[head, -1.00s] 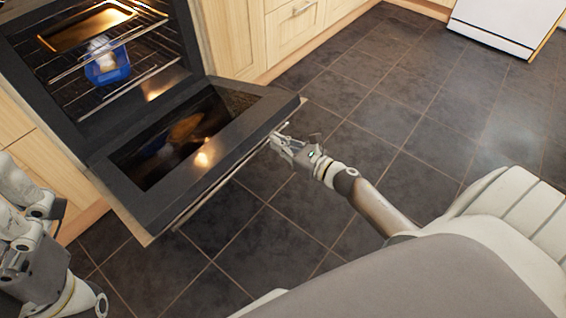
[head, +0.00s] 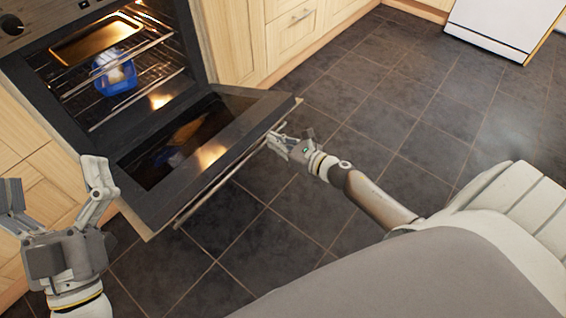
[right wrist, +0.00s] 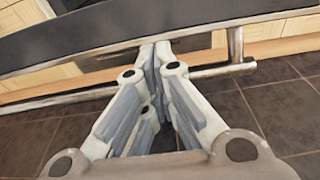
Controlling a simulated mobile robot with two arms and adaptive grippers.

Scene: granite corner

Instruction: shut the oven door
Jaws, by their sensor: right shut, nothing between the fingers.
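The oven door (head: 235,140) hangs open, sloping down and out from the oven (head: 88,120). Its long metal handle (head: 215,190) runs along the outer edge and crosses the right wrist view (right wrist: 80,98). My right gripper (head: 275,139) is shut and empty at the right part of the handle. In the right wrist view its closed fingertips (right wrist: 156,46) overlap the handle and door edge; I cannot tell whether they touch. My left gripper (head: 52,178) is open and empty, left of the door, in front of the wooden cabinet.
Inside the oven are a blue container (head: 115,75) with something pale in it, wire racks and a metal tray (head: 95,38). Wooden cabinets (head: 235,45) flank the oven. The dark tiled floor (head: 400,120) is clear to the right, up to a white appliance (head: 505,22).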

